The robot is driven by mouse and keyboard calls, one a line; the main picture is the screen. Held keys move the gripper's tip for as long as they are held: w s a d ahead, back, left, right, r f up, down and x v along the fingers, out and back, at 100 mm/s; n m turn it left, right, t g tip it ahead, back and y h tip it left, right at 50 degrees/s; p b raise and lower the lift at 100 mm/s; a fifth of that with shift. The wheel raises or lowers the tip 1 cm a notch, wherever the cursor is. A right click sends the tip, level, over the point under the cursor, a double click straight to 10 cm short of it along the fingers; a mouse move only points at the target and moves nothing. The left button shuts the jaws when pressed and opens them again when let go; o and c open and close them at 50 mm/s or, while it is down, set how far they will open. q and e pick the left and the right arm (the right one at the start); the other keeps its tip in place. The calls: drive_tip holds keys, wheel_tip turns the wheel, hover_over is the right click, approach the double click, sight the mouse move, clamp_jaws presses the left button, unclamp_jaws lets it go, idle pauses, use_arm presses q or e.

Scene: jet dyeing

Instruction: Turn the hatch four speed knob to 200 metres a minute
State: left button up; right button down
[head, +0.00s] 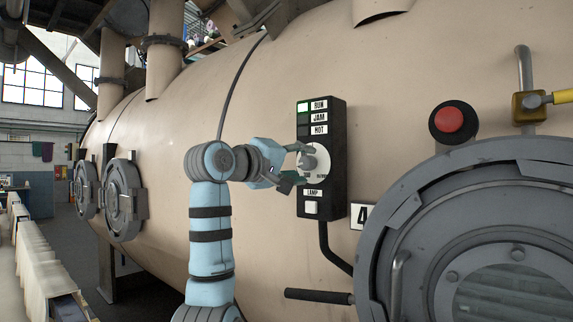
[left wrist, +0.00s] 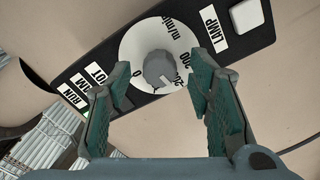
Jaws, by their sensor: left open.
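The hatch four control box (head: 336,190) is black and fixed to the beige vessel. Its white speed dial (head: 322,158) carries a grey knob, clear in the left wrist view (left wrist: 158,69). There the dial shows 0 left of the knob, 200 at its lower right and m/min above. A small pale mark shows on the knob's lower side; its exact reading is unclear. My left gripper (head: 299,166) is open in front of the dial. In the left wrist view its fingers (left wrist: 158,84) stand on both sides of the knob, with gaps. My right gripper is out of view.
The box has RUN, JAM and HOT labels (head: 319,117) above and a LAMP button (head: 311,207) below. A red button (head: 450,119) and a round hatch (head: 400,225) with handles stand to the right, beside a number 4 plate (head: 361,216). More hatches (head: 121,199) lie left.

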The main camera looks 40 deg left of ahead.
use_arm(q)
drive_tip(key=s, duration=1)
drive_tip(key=shift+s, duration=0.2)
drive_tip(key=shift+d, duration=0.1)
